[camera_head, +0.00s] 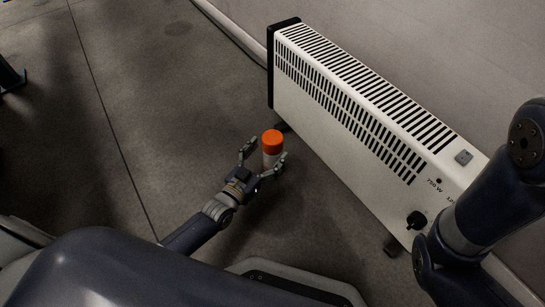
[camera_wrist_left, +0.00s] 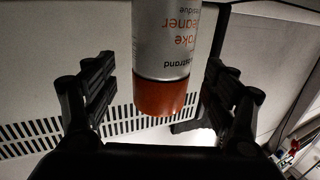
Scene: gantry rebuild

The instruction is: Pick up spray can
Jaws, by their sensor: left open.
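The spray can (camera_head: 271,158) stands upright on the floor beside a white heater, with an orange cap on top. My left gripper (camera_head: 265,162) is open, with its fingers on either side of the can. In the left wrist view the silver can (camera_wrist_left: 180,40) with its orange cap (camera_wrist_left: 165,98) shows between the two open fingers of my left gripper (camera_wrist_left: 163,95). A gap shows on the left finger's side; the right finger is close to the can, and I cannot tell whether it touches. My right gripper is not in view.
A white slotted heater (camera_head: 350,130) stands just right of the can, with a black knob (camera_head: 416,220) at its near end. A wall (camera_head: 420,50) runs behind it.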

